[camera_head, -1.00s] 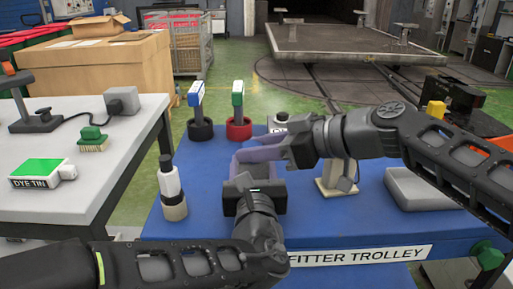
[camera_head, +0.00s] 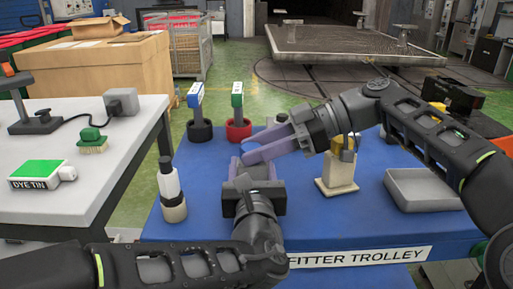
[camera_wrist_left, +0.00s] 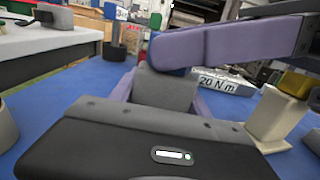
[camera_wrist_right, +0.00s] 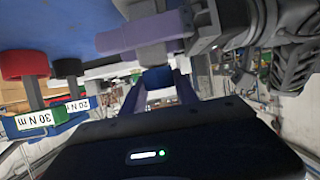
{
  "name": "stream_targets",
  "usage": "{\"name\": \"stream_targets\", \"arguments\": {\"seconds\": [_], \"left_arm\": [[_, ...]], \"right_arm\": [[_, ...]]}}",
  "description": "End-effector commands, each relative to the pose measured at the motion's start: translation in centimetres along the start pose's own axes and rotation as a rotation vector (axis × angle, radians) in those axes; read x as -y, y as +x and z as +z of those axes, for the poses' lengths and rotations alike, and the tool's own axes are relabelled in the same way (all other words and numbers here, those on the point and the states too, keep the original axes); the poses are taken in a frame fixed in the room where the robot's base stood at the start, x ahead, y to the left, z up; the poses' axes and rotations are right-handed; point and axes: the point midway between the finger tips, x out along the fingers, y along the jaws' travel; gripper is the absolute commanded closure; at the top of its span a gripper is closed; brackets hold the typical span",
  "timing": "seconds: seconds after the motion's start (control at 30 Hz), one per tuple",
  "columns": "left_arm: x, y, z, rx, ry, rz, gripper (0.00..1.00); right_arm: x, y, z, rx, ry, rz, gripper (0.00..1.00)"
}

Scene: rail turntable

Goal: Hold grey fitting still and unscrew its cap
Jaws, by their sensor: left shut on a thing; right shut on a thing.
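The grey fitting (camera_wrist_left: 165,88) stands between the purple fingers of my left gripper (camera_head: 254,172), which is shut on it above the blue trolley top (camera_head: 330,222). The fitting's blue cap (camera_wrist_right: 158,78) shows between the purple fingers of my right gripper (camera_head: 262,150), which is shut on it just above the left gripper. The fitting also shows in the right wrist view (camera_wrist_right: 152,52). In the head view my fingers hide most of the fitting and cap. I cannot tell how far the cap has turned.
A white and black bottle (camera_head: 171,190) stands to the left. Blue (camera_head: 196,97) and green (camera_head: 237,97) topped tools stand in cups behind. A beige stand (camera_head: 337,174) and a grey tray (camera_head: 422,188) are to the right. The front of the trolley is mostly clear.

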Motion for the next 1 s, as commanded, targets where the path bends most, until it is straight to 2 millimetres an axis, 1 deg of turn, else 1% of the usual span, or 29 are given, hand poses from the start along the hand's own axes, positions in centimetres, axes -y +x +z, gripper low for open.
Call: {"name": "stream_targets", "arguments": {"seconds": [0.03,0.1,0.13,0.4,0.57,0.67,1.0], "left_arm": [[0.08,-0.06,-0.43,-0.008,0.003,-0.003,1.0],[0.09,-0.06,-0.43,-0.008,0.003,-0.003,1.0],[0.09,-0.07,-0.43,-0.008,0.003,-0.003,1.0],[0.12,-0.08,-0.44,-0.008,0.002,-0.004,1.0],[0.13,-0.09,-0.44,-0.008,0.002,-0.004,1.0],[0.14,-0.09,-0.44,-0.008,0.002,-0.004,1.0],[0.17,-0.1,-0.45,-0.009,0.002,-0.005,1.0]], "right_arm": [[0.06,0.06,0.2,0.004,0.001,-0.002,1.0],[0.06,0.06,0.22,0.004,0.002,-0.002,1.0],[0.06,0.07,0.22,0.004,0.002,-0.002,0.62],[0.05,0.06,0.16,0.003,0.003,0.0,0.4],[0.04,0.05,0.13,0.002,0.003,0.0,0.39],[0.04,0.05,0.13,0.002,0.003,0.001,0.35],[0.01,-0.06,-0.21,0.002,0.002,0.0,0.35]]}}
